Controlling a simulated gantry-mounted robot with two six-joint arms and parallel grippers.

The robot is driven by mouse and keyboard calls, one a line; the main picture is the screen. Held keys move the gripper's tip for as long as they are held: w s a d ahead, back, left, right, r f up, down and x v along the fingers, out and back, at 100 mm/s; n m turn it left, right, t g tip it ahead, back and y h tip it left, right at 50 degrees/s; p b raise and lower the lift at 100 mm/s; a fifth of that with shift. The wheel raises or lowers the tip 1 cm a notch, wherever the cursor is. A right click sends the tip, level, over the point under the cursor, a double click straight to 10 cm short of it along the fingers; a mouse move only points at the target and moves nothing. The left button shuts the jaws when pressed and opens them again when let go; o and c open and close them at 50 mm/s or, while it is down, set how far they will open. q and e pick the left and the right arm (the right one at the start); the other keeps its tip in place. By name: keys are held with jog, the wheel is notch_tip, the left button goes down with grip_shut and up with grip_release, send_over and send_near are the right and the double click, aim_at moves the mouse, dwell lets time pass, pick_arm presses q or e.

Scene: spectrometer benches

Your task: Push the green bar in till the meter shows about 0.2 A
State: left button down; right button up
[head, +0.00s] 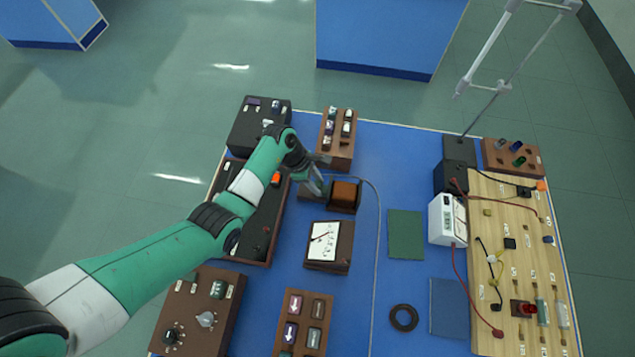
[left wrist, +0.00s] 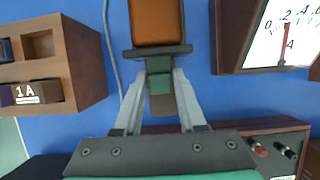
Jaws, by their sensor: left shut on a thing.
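The meter (head: 324,241) is a dark brown box with a white face, in front of the coil. In the left wrist view the meter (left wrist: 265,35) is partly cut off; its red needle stands near the .2 mark. The orange-brown coil (head: 344,195) has a dark end plate, which shows in the left wrist view (left wrist: 157,51). My left gripper (head: 318,187) is shut on the green bar (left wrist: 159,80), close to the coil's end plate. A short green piece shows between the fingers; how far the bar reaches into the coil is hidden. My right gripper is not in view.
A wooden rack (head: 351,112) with small blocks stands behind the coil. A dark brown box (head: 262,252) lies left of the meter. A green mat (head: 405,222) and a white instrument (head: 435,217) are to the right. A thin cable curves right of the coil.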

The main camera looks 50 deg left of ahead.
pick_arm(q)
jog(key=shift+r, duration=0.1)
dwell(0.7)
jog(key=shift+d+r+p, duration=0.1)
jog(key=shift+r+p, duration=0.05)
jog(key=shift+p, duration=0.3)
jog(key=shift+w, duration=0.1)
jog(key=c, duration=0.6)
grip_release()
jog(key=shift+f, duration=0.2)
jog(key=p+v, duration=0.4)
jog(key=v, duration=0.7)
jog(key=shift+r, duration=0.25)
